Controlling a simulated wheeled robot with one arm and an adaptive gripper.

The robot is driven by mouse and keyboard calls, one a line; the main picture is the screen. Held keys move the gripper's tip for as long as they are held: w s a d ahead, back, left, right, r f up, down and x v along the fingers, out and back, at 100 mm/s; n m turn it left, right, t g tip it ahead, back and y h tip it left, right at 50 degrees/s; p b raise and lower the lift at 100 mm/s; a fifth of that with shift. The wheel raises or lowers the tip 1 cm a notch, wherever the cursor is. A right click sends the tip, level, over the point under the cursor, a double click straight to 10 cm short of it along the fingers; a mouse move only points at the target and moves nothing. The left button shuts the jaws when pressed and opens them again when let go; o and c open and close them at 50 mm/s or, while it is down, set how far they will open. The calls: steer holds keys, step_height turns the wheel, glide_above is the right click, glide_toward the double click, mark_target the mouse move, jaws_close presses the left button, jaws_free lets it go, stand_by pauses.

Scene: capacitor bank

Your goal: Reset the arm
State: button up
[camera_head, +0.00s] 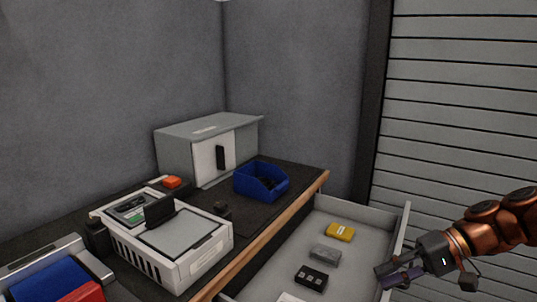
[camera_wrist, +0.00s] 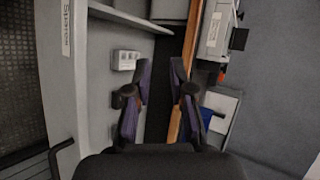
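My arm reaches in from the right edge in the head view. My gripper (camera_head: 388,274) is over the right side of an open grey drawer (camera_head: 334,208). The wrist view shows its two dark, purple-sided fingers (camera_wrist: 161,80) apart, with nothing between them. The gripper is open and empty. In the drawer lie a yellow block (camera_head: 339,232), a grey block (camera_head: 325,254) and a black block (camera_head: 311,277), all apart from the fingers. A pale item (camera_head: 290,297) is cut off at the bottom edge of the head view.
A wood-edged bench (camera_head: 282,227) bears a grey cabinet (camera_head: 176,158), a blue bin (camera_head: 262,182), a white device (camera_head: 187,262) and an orange-red item (camera_head: 172,182). A blue and red item (camera_head: 45,285) is at lower left. The drawer front in the wrist view has a "Spares" label (camera_wrist: 67,28).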

steer(key=s+a+r+n+g+h+p, duration=0.2)
steer(key=s+a+r+g+h+p, duration=0.35)
steer(key=s+a+p, duration=0.6)
steer(key=s+r+t+h+p, duration=0.1)
steer(key=s+r+h+p, duration=0.1)
steer(key=s, duration=0.3)
steer(key=s+d+r+t+h+p, duration=0.1)
steer(key=s+r+h+p, duration=0.2)
steer(key=s+h+p, duration=0.1)
steer(key=shift+s+n+p, duration=0.3)
steer(key=shift+s+p, duration=0.15)
steer(key=shift+p, duration=0.1)
steer(key=shift+d, duration=0.15)
